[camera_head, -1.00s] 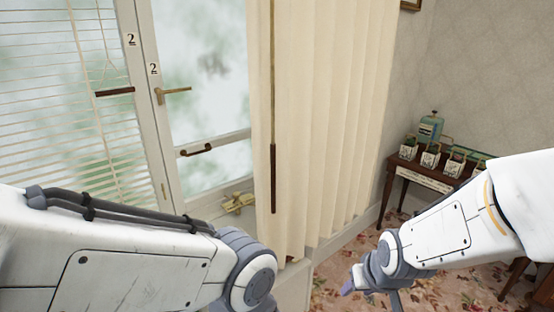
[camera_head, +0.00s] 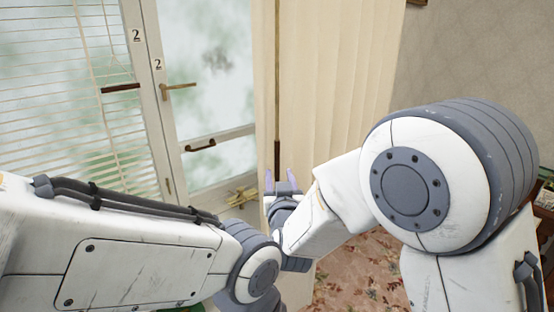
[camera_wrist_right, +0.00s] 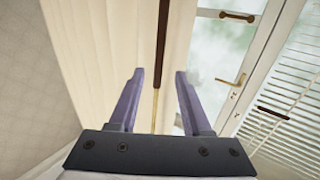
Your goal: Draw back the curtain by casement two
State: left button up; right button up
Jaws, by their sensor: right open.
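The cream curtain (camera_head: 335,90) hangs in folds to the right of the casement marked 2 (camera_head: 205,75). A thin draw rod with a dark brown handle (camera_head: 277,155) hangs in front of the curtain. My right gripper (camera_head: 280,178) is open and empty at the handle's lower part, its fingertips pointing up at the curtain. In the right wrist view the handle (camera_wrist_right: 161,40) lines up with the gap between the fingers (camera_wrist_right: 159,78); whether it lies between them in depth I cannot tell. My left arm crosses the lower left, its gripper out of view.
A door with blinds (camera_head: 65,90), also marked 2, stands at the left. The casement has a brass handle (camera_head: 178,87) and a dark pull (camera_head: 200,145). A flowered carpet (camera_head: 355,275) covers the floor. My right arm hides most of the right side.

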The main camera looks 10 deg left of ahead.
aim_at(277, 161)
jog(key=w+p, duration=0.1)
jog(key=w, duration=0.1)
jog(key=w+a, duration=0.1)
jog(key=w, duration=0.2)
jog(key=w+p, duration=0.1)
jog(key=w, duration=0.1)
jog(key=shift+w+a+p, duration=0.15)
jog(key=shift+w+p, duration=0.05)
jog(key=shift+p, duration=0.15)
jog(key=shift+w+a, duration=0.15)
jog(key=shift+w, duration=0.55)
grip_shut()
dwell(0.4)
